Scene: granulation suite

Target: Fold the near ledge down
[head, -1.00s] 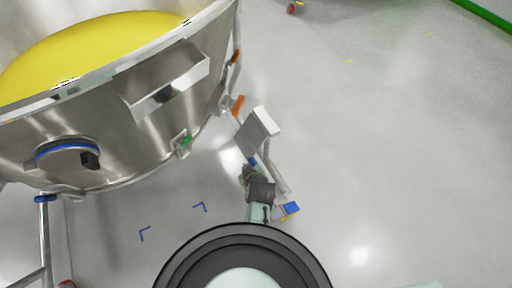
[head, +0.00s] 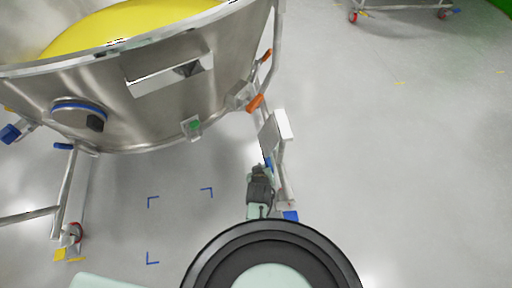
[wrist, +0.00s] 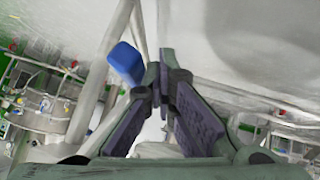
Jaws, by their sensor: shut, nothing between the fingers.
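A pale grey plate (head: 283,125), which looks like the near ledge, sits tilted at the right side of the steel vessel's frame, beside a slanting leg. I cannot tell how it is hinged. My gripper (head: 259,170) is just below and left of the plate, close to the leg; contact cannot be told. In the wrist view my gripper (wrist: 160,75) is shut and empty. A blue piece (wrist: 125,62) shows just left of the fingertips, by a pale post (wrist: 138,30). The plate cannot be made out surely in the wrist view.
The large steel vessel (head: 150,115) holds yellow material (head: 125,25). Orange handles (head: 255,103) are on its right side. A wheeled leg (head: 68,200) stands at the left. Blue corner marks (head: 152,201) lie on the floor.

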